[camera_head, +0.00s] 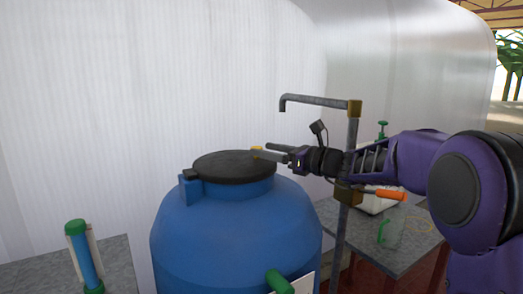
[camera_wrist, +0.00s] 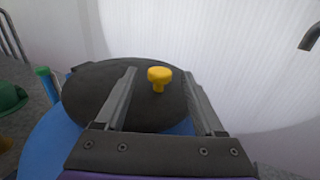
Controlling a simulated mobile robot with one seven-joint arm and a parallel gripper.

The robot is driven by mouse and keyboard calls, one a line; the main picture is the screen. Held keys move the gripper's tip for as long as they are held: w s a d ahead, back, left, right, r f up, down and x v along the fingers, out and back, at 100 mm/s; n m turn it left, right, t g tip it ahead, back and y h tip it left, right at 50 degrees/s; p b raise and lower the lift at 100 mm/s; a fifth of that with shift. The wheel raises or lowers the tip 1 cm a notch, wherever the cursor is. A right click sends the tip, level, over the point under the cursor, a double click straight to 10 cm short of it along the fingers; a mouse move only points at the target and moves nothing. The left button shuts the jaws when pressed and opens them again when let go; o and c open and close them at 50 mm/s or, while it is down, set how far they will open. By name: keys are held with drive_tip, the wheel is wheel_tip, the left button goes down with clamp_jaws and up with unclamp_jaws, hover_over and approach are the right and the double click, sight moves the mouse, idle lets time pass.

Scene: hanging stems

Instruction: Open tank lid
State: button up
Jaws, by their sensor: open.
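The blue tank (camera_head: 235,232) stands upright in the middle of the head view, with its black round lid (camera_head: 232,168) lying flat on top. A yellow knob (camera_head: 257,149) sticks up at the lid's edge. In the wrist view the dark lid (camera_wrist: 90,92) fills the middle and the yellow knob (camera_wrist: 159,77) stands between my gripper's two fingers, touching neither as far as I can see. My gripper (camera_head: 272,152) reaches in from the right, just above the lid. It also shows in the wrist view (camera_wrist: 160,88), open and empty. The knob's base is partly hidden in the head view.
A grey pipe (camera_head: 340,220) with a bent top rises behind my arm, close to it. A grey table (camera_head: 395,235) at right holds an orange-handled item (camera_head: 388,194). A blue cylinder with green ends (camera_head: 83,257) stands at left. A white curved wall (camera_head: 130,80) lies behind.

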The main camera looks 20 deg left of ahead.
drive_tip(key=shift+x, duration=1.05)
clamp_jaws()
idle(0.7)
